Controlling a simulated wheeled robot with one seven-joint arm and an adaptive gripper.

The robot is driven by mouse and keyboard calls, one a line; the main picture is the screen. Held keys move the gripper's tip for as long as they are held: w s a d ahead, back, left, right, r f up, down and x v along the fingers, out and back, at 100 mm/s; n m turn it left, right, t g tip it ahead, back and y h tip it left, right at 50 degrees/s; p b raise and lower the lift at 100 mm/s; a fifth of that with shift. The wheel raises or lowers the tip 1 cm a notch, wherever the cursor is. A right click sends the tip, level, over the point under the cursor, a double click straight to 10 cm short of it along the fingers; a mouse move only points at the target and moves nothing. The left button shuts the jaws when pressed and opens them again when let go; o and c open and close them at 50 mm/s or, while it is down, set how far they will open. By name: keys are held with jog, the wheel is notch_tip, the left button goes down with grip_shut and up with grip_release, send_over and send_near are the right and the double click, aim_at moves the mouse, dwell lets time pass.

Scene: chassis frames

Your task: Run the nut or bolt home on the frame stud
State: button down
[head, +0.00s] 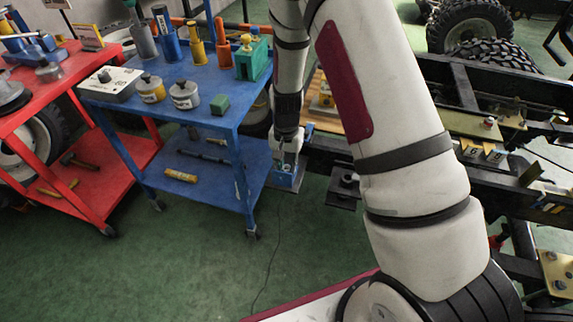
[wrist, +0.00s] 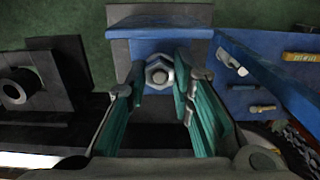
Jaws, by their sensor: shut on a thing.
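The nut (wrist: 158,73) is a silver hex piece with a round centre, seen end-on in the wrist view. It sits in front of a blue bracket (wrist: 190,32). My gripper (wrist: 160,80) has its two teal-lined fingers on either side of the nut and is shut on it. In the head view my gripper (head: 288,152) points down at the blue bracket (head: 287,180) beside the dark chassis frame. The stud itself cannot be told apart from the nut, and how far the nut is on it cannot be seen.
A black block with a round boss (wrist: 18,88) lies left in the wrist view. A blue cart (head: 228,125) with jars and bottles stands close left of my gripper, and a red cart (head: 40,118) farther left. The green floor (head: 190,245) in front is clear.

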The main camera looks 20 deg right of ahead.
jog(key=shift+w+d+r, duration=0.15)
jog(key=shift+w+d, duration=0.05)
jog(key=shift+w, duration=0.2)
jog(key=c, duration=1.4)
grip_release()
jog(key=shift+o, duration=0.4)
jog(key=shift+s, duration=0.1)
jog(key=shift+a, duration=0.1)
jog(key=shift+s, duration=0.1)
jog(key=shift+c, duration=1.1)
